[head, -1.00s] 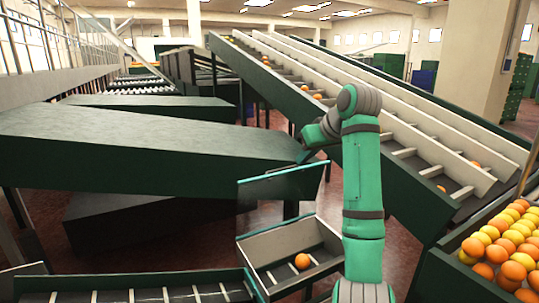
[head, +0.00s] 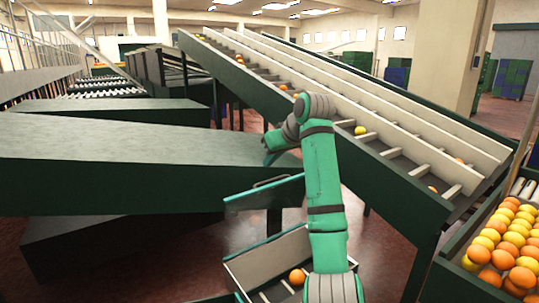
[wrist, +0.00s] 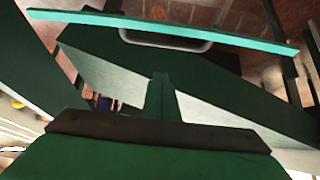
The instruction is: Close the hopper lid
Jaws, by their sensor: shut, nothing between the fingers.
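The hopper (head: 290,240) is a pale-walled box with a dark green outside, low in the head view, with an orange (head: 297,277) inside. Its dark green lid (head: 262,196) stands raised and tilted above it, with a teal edge and a handle (head: 271,181). The wrist view shows the teal lid edge (wrist: 90,19) and the grey handle loop (wrist: 165,42) beyond my fingers. My gripper (head: 269,157) is shut and empty, just above and behind the lid in the head view; it also shows in the wrist view (wrist: 162,80). I cannot tell whether it touches the lid.
A long dark green chute (head: 120,165) fills the left. An inclined conveyor (head: 390,210) with dividers and some fruit rises behind my arm. A bin of oranges and yellow fruit (head: 505,245) stands at the right. Reddish floor (head: 375,255) shows between hopper and conveyor.

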